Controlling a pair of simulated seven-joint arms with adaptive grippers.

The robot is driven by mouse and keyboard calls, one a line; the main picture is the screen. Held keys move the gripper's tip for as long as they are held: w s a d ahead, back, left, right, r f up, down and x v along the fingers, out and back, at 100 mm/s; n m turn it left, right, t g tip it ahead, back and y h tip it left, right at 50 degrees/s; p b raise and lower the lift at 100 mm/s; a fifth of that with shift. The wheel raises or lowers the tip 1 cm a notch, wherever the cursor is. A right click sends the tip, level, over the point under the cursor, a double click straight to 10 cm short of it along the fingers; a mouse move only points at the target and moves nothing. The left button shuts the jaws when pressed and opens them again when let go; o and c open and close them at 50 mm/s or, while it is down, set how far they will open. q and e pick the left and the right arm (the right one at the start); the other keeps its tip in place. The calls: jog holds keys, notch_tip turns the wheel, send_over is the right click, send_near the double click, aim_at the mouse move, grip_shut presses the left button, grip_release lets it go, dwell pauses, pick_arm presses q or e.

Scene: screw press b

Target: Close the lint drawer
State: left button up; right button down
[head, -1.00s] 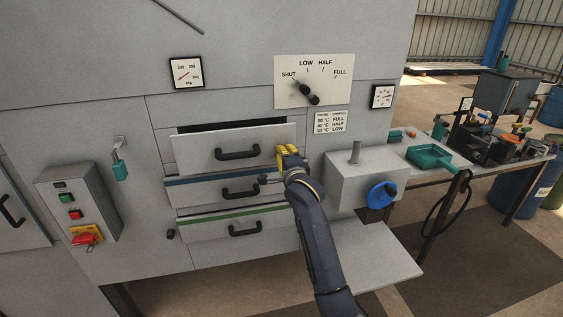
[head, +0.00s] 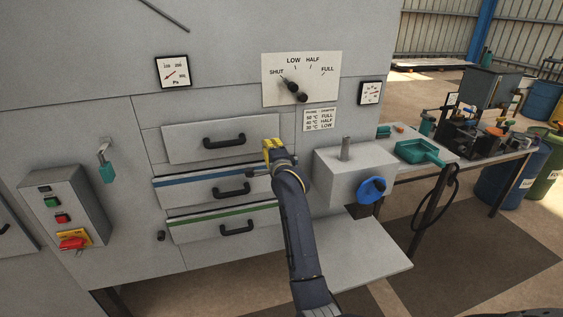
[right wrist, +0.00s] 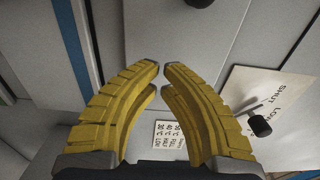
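The grey top drawer (head: 215,142) with a black handle sits flush in the cabinet front in the head view, with no opening showing above it. Below it are a blue-striped drawer (head: 215,190) and a green-striped drawer (head: 225,227). Which one is the lint drawer is not marked. My right gripper (head: 270,146) is at the top drawer's right edge, beside its lower right corner; I cannot tell whether it touches. In the right wrist view its yellow fingers (right wrist: 160,67) bow together with their tips almost meeting and nothing between them. My left gripper is not in view.
A grey box with a blue knob (head: 371,190) juts out right of my right arm. A selector panel (head: 302,78) is above the gripper. A switch box (head: 70,215) is at left.

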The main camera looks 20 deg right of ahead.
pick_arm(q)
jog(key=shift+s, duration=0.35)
pick_arm(e)
jog(key=s+a, duration=0.1)
jog(key=s, duration=0.9)
jog(key=shift+s+a, duration=0.15)
jog(key=shift+a, duration=0.1)
